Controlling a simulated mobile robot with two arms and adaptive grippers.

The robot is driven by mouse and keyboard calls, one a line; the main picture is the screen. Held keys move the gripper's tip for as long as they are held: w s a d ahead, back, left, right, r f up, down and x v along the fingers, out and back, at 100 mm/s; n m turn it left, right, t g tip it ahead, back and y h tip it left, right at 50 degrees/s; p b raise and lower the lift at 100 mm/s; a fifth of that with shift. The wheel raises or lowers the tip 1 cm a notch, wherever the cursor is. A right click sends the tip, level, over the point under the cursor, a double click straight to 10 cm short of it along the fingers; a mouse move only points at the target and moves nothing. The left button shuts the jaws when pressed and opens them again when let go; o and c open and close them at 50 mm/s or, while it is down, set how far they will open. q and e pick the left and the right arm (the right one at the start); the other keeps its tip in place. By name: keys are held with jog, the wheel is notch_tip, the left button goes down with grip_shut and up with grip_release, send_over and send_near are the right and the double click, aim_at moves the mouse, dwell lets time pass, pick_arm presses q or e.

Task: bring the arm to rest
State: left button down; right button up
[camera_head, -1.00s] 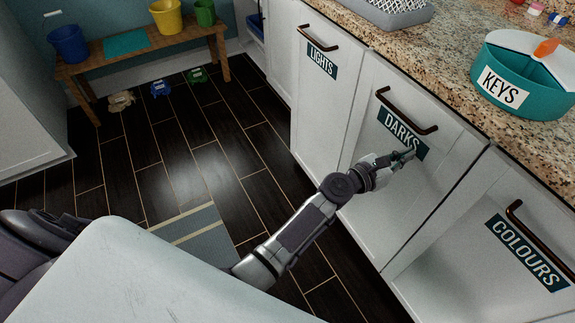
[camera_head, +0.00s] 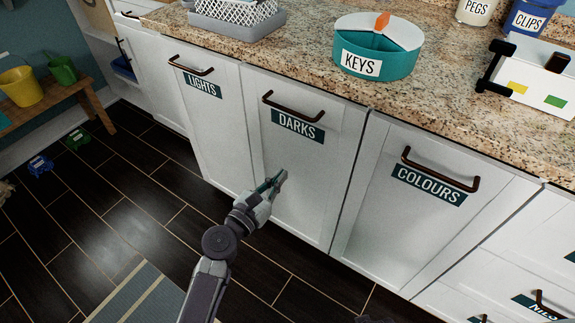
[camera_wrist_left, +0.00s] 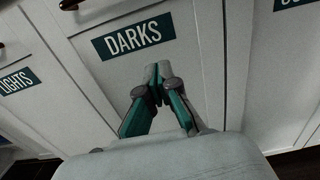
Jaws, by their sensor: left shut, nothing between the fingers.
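My left gripper (camera_head: 276,180) is shut and empty in the head view. It is in front of the white DARKS front (camera_head: 302,180), below its dark label and bronze handle (camera_head: 293,108). In the left wrist view the fingertips (camera_wrist_left: 158,72) meet just below the DARKS label (camera_wrist_left: 134,36). I cannot tell whether they touch the panel. My right gripper is not in view.
The LIGHTS front (camera_head: 212,125) and the COLOURS front (camera_head: 400,225) stand either side, all closed. The granite counter (camera_head: 300,58) above holds a teal KEYS tub (camera_head: 372,50) and a grey tray (camera_head: 235,27). Dark floor (camera_head: 140,190) is open at the left.

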pick_arm(q)
jog(key=shift+s+a, duration=0.2)
jog(key=shift+s, duration=0.15)
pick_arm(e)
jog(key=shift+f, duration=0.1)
pick_arm(q)
jog(key=s+a+f+m+g+y, duration=0.3)
jog(key=s+a+f+m+g, duration=0.15)
jog(key=s+f+m, duration=0.4)
jog(key=s+a+f+m+g+y, duration=0.25)
jog(key=s+a+f+m, duration=0.3)
jog(key=f+m, duration=0.55)
jog(key=s+a+f+m+g+y, duration=0.2)
jog(key=s+a+f+m+g, duration=0.2)
jog(key=s+f+m, duration=0.55)
jog(key=s+a+f+m+g+y, duration=0.2)
jog(key=s+a+f+y, duration=0.1)
jog(key=s+a+f, duration=0.35)
jog(key=s+a+r+p, duration=0.1)
jog(key=s+a+p, duration=0.1)
jog(key=s+p, duration=1.2)
jog(key=shift+s+a+r+g+p, duration=0.2)
jog(key=shift+a+r+g+p, duration=0.1)
jog(key=shift+p, duration=0.6)
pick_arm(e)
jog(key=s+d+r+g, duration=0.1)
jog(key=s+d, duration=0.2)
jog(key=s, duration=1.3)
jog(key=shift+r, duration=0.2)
